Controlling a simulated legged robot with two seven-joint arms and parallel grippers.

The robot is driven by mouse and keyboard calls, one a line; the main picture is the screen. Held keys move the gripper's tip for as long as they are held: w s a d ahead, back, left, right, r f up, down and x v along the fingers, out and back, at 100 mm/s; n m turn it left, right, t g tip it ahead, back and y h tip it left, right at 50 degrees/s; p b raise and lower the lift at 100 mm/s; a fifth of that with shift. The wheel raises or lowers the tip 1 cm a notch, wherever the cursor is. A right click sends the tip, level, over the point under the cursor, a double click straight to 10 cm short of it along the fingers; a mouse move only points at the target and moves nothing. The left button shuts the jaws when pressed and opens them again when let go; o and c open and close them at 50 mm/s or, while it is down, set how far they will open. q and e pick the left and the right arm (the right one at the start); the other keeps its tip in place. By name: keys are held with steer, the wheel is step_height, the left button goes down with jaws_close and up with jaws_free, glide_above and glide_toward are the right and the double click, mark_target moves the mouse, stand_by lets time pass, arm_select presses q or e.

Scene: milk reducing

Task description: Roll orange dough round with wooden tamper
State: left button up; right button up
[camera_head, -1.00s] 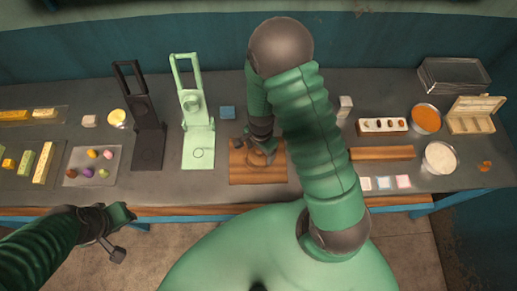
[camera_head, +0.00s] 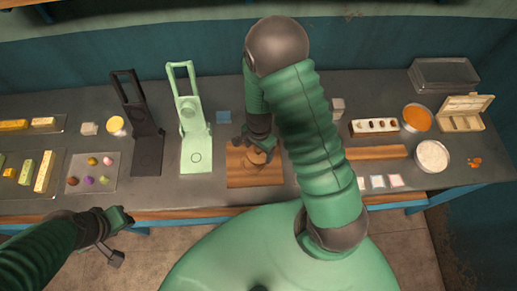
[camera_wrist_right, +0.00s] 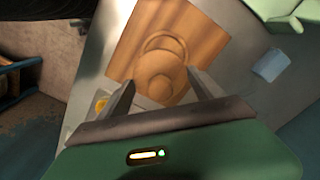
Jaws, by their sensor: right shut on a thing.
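My right gripper (camera_head: 256,148) is over the wooden board (camera_head: 240,178). In the right wrist view its fingers (camera_wrist_right: 160,95) are shut on the round wooden tamper (camera_wrist_right: 160,72), which is over the board (camera_wrist_right: 128,48). A rounded wood-coloured outline shows just beyond the tamper. I cannot make out orange dough on the board; anything under the tamper is hidden. In the head view the tamper (camera_head: 257,156) is small and partly covered by my gripper. My left gripper (camera_head: 118,222) is off the table's front edge at lower left, its jaws unclear.
A pale green press (camera_head: 195,150) and a dark press (camera_head: 147,150) stand left of the board. A tray (camera_head: 78,184) holds several coloured balls. At right are an orange-filled bowl (camera_head: 416,118), a white-filled bowl (camera_head: 432,156), small orange pieces (camera_head: 474,162) and a long wooden board (camera_head: 376,152).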

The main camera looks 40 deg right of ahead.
steer(key=shift+r+p, duration=2.05)
steer(key=shift+r, duration=0.65)
steer(key=shift+f, duration=0.1)
